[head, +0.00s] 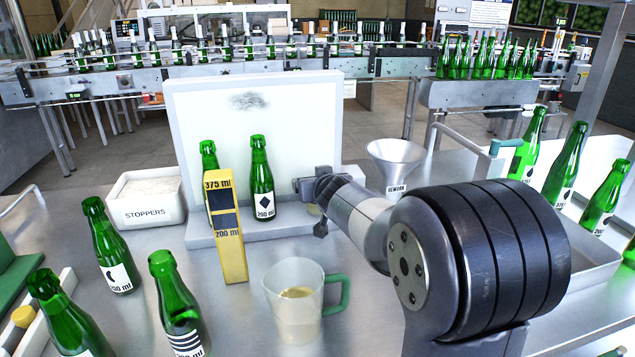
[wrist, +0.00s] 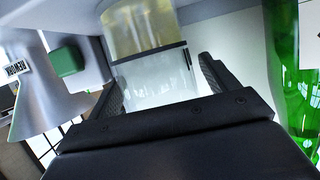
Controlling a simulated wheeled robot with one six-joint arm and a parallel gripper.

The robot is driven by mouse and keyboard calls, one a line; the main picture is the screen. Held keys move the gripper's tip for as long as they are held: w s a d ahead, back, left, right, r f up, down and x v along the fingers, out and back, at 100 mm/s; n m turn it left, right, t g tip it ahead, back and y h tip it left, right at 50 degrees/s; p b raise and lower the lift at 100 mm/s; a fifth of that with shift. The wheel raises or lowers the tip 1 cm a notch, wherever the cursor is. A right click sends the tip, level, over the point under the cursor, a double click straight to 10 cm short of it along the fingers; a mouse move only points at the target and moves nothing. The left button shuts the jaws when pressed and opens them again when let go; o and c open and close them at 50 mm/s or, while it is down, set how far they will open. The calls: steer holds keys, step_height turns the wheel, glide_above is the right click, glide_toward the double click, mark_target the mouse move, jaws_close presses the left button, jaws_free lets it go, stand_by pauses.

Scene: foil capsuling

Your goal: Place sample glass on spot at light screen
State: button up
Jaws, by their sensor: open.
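The sample glass (wrist: 150,45) is clear, with pale yellow liquid in one part and a thin dark line around it. In the wrist view it lies between the two fingers of my gripper (wrist: 162,85), which are open on either side of it. In the head view my gripper (head: 316,203) is at the right front of the white light screen (head: 310,110), just above its base ledge (head: 285,230). There the glass is mostly hidden by my gripper. The spot under it is hidden, and I cannot tell whether the glass touches the ledge.
A green bottle (head: 261,175) with a diamond label stands left of my gripper; another is behind the yellow gauge (head: 232,245). A jug (head: 297,325) with a green handle stands in front. The rework funnel (head: 395,160) is at the right, the stoppers box (head: 148,212) at the left.

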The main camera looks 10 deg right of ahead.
steer(key=p+v, duration=0.3)
steer(key=v, duration=0.9)
stand_by(1.0)
